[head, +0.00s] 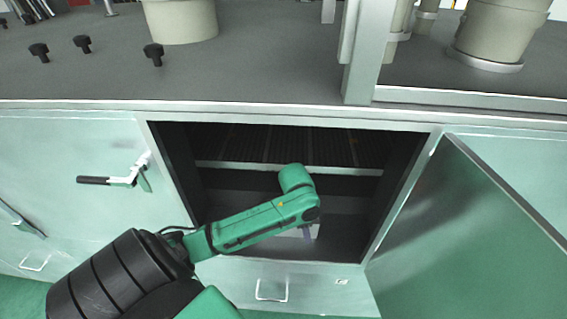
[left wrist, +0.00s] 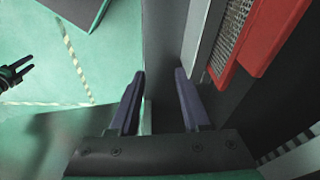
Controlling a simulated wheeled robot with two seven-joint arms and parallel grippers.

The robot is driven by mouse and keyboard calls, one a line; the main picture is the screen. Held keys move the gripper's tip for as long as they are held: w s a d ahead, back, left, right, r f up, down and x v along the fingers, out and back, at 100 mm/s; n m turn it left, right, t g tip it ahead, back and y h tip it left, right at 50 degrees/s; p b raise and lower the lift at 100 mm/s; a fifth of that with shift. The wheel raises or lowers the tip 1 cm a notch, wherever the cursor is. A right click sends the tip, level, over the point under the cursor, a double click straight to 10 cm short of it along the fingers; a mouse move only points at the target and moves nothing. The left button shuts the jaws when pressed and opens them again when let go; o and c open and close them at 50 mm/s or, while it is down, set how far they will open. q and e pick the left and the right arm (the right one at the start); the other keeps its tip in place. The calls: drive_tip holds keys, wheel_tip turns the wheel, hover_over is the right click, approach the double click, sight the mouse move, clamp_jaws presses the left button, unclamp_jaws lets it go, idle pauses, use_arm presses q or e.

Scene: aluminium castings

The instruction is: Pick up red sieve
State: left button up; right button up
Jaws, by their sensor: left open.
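The red sieve (left wrist: 268,42) shows in the left wrist view at the upper right, a red frame beside a grey mesh panel. Part of it is cut off by the picture edge. My left gripper (left wrist: 160,73) is open and empty, its two dark fingers pointing up the picture, to the left of the sieve and apart from it. In the head view my left gripper (head: 307,233) is inside the open cabinet, mostly hidden by my green arm. I cannot make out the sieve there. My right gripper (left wrist: 29,66) shows small at the left edge of the left wrist view, fingers apart.
The cabinet (head: 345,232) has a dark interior with a slatted shelf (head: 290,168) above my arm. Its door (head: 465,235) stands open to the right. A drawer front (head: 272,290) lies below. The worktop (head: 270,60) above carries beige pots (head: 182,20) and black knobs (head: 153,54).

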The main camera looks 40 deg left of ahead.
use_arm(q)
drive_tip(key=shift+m+g+y, duration=0.6)
drive_tip(key=shift+m+g, duration=0.3)
drive_tip(key=w+a+r, duration=0.1)
drive_tip(key=a+r, duration=0.2)
drive_tip(key=w+a+r, duration=0.1)
drive_tip(key=a+r, duration=0.2)
drive_tip(key=r, duration=0.1)
drive_tip(key=w+a+r, duration=0.1)
drive_tip(key=a+r, duration=0.2)
drive_tip(key=shift+a+r+p, duration=0.3)
drive_tip(key=shift+p, duration=0.05)
drive_tip(key=f, duration=1.1)
drive_tip(key=shift+a+f, duration=0.25)
drive_tip(key=shift+f, duration=0.1)
clamp_jaws()
use_arm(e)
drive_tip(key=shift+w+d+r, duration=0.2)
drive_tip(key=shift+w+r, duration=0.4)
drive_tip(key=shift+w, duration=0.15)
use_arm(q)
drive_tip(key=shift+r, duration=0.1)
use_arm(e)
drive_tip(key=shift+a, duration=0.15)
